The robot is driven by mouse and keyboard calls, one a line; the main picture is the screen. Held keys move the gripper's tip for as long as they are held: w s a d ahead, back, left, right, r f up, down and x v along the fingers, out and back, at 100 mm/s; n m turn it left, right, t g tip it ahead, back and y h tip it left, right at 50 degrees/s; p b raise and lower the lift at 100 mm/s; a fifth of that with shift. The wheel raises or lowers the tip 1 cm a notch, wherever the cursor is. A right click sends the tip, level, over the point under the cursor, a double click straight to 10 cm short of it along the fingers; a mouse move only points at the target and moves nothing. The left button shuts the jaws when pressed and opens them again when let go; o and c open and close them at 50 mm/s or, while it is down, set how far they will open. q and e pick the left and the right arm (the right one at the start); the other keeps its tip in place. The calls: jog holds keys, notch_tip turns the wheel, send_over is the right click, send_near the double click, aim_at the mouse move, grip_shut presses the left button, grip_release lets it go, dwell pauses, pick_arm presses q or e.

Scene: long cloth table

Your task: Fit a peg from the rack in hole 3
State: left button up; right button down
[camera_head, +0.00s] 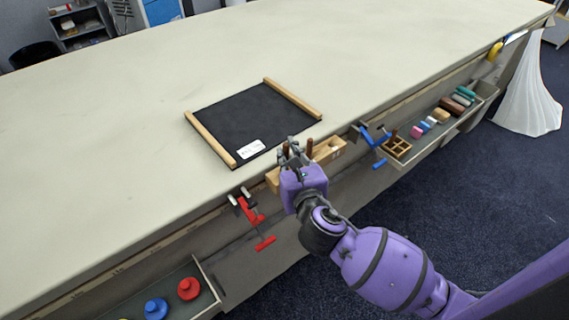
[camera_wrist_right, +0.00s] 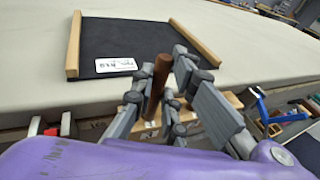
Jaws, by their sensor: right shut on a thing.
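My right gripper (camera_head: 294,156) is at the table's front edge, over a pale wooden block (camera_head: 328,151) with holes. It is shut on a brown peg (camera_head: 286,149); in the right wrist view the peg (camera_wrist_right: 158,86) stands between the fingers, slightly tilted in the picture. The fingers hide part of the block (camera_wrist_right: 150,130), and I cannot tell whether the peg's lower end is in a hole. Another brown upright peg (camera_head: 310,146) shows just right of the gripper, at the block. Hole numbers are not readable. My left gripper is not in view.
A black mat (camera_head: 245,115) with wooden side strips lies behind the block. A red clamp (camera_head: 250,215) and a blue clamp (camera_head: 372,135) sit on the table edge either side. A compartmented wooden box (camera_head: 397,149) is at right. The tabletop beyond is clear.

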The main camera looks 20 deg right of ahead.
jog(key=shift+w+a+f, duration=0.1)
jog(key=shift+w+f, duration=0.3)
jog(key=f, duration=0.1)
jog(key=f+b, duration=0.1)
jog(key=f, duration=0.1)
jog(key=shift+w+f, duration=0.2)
jog(key=shift+f, duration=0.1)
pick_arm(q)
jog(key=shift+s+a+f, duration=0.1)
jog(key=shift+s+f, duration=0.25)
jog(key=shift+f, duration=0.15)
pick_arm(e)
jog(key=shift+r, duration=0.1)
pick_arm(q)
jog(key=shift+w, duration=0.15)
pick_arm(e)
jog(key=shift+f, duration=0.25)
jog(key=c, duration=1.7)
grip_release()
jog(key=shift+c, duration=0.2)
